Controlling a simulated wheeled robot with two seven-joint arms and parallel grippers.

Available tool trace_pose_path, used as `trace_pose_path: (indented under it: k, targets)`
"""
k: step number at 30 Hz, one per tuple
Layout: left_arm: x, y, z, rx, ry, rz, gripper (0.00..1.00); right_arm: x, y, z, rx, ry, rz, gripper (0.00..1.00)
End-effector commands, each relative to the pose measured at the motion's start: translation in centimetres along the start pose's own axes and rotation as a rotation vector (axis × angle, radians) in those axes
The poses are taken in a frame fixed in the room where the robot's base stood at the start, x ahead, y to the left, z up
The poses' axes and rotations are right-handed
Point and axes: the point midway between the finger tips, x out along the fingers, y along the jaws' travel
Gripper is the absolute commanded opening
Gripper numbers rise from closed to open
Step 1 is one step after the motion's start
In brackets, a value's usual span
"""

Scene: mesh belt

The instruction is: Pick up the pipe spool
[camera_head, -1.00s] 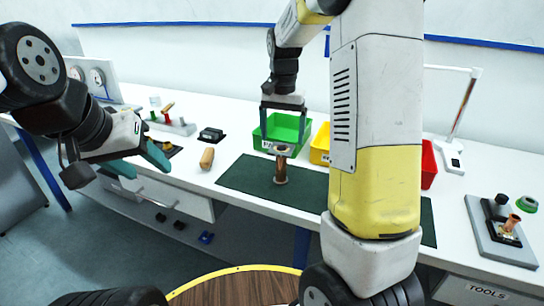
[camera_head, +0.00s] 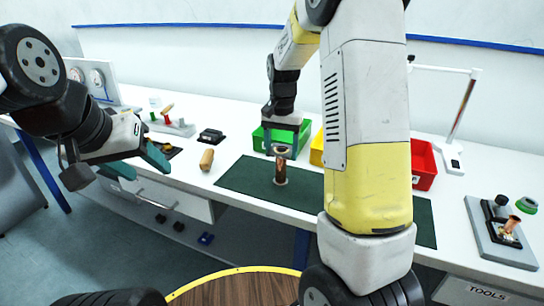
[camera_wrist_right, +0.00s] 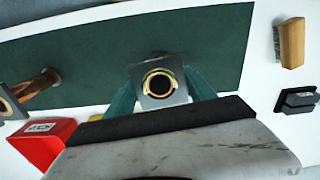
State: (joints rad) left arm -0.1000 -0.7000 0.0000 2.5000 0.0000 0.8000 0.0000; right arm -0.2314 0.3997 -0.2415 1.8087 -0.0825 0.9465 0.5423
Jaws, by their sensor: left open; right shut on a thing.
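The pipe spool (camera_head: 280,172) is a copper pipe standing upright on the dark green mat (camera_head: 245,178), with a flange at its top. My right gripper (camera_head: 281,147) is above it, pointing down, its fingers shut on the spool's top end. In the right wrist view the square grey flange and round bore of the spool (camera_wrist_right: 159,84) sit between the teal fingers. My left gripper (camera_head: 140,162) is open and empty at the left, in front of the bench edge, well away from the spool.
A green bin (camera_head: 303,131), a yellow bin (camera_head: 316,148) and a red bin (camera_head: 424,163) stand behind the mat. Another copper piece (camera_wrist_right: 38,84) shows in the wrist view. My right arm hides the mat's middle.

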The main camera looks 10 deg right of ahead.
Motion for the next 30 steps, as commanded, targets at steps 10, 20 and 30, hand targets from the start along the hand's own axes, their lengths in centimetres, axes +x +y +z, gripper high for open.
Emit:
trace_pose_path:
  k: [10, 20, 30]
  targets:
    - [0.0, 0.0, 0.0, 0.0, 0.0, 0.0, 0.52, -0.1, 0.0, -0.1, 0.0, 0.002, -0.002, 0.0]
    - [0.0, 0.0, 0.0, 0.0, 0.0, 0.0, 0.52, -1.6, -0.1, -0.1, -0.001, 0.004, -0.003, 0.0]
    - [0.0, 0.0, 0.0, 0.0, 0.0, 0.0, 0.52, -4.0, 0.5, 2.9, -0.004, 0.0, -0.003, 0.0]
